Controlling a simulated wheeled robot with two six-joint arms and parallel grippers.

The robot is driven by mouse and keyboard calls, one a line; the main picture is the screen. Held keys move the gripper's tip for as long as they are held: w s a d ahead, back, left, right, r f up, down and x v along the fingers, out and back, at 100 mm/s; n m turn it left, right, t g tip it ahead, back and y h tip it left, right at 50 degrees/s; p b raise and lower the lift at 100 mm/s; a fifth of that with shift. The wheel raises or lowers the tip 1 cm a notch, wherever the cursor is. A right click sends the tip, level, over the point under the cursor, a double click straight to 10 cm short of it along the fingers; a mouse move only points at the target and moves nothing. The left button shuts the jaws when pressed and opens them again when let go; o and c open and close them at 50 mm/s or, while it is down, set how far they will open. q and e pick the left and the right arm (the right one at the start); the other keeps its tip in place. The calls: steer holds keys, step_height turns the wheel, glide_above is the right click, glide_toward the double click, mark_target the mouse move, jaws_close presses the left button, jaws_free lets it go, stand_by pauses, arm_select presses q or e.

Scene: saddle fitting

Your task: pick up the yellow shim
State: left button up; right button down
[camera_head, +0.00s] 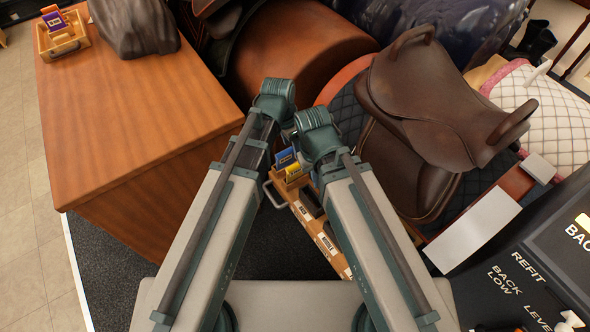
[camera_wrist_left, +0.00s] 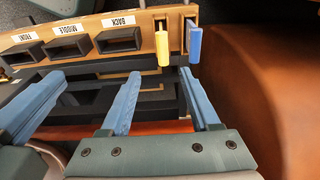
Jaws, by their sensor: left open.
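The yellow shim (camera_head: 294,173) stands at the far end of a wooden rack (camera_head: 337,258), beside the blue shim (camera_head: 285,157). In the left wrist view the yellow shim (camera_wrist_left: 162,46) juts from the rack, with the blue shim (camera_wrist_left: 195,44) just right of it. My left gripper (camera_wrist_left: 159,73) is open and empty, its fingertips a little short of the yellow shim and roughly on either side of it. In the head view its fingers are hidden behind my arms. One blue finger at the left of the wrist view appears to belong to my right gripper (camera_wrist_left: 35,100).
The rack has dark slots labelled FRONT, MIDDLE and BACK (camera_wrist_left: 119,40). A wooden table (camera_head: 140,90) at left bears a small tray (camera_head: 62,46) with cards. A brown saddle (camera_head: 440,100) stands at right, near a dark labelled panel (camera_head: 530,265). My two arms are close together.

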arm_select(q)
steer(key=shift+w+d+f+b, duration=0.1)
steer(key=shift+d+f+b, duration=0.05)
steer(key=shift+f+b, duration=1.3)
steer(key=shift+w+d+f+b, duration=0.15)
steer(key=shift+d+f+b, duration=0.05)
steer(key=shift+f+b, duration=1.2)
steer(key=shift+w+d+f+b, duration=0.1)
steer(key=shift+d+f+b, duration=0.05)
steer(key=shift+f+b, duration=1.25)
arm_select(e)
glide_above(315, 209)
steer(key=shift+w+a+f, duration=0.1)
steer(key=shift+a+f, duration=0.05)
steer(key=shift+f, duration=4.1)
arm_select(q)
steer(key=shift+f, duration=0.1)
steer(key=f+b, duration=0.5)
steer(key=shift+w+f, duration=0.1)
steer(key=shift+w, duration=0.25)
arm_select(e)
step_height(315, 209, down, 5)
steer(key=shift+f, duration=0.15)
arm_select(q)
jaws_close()
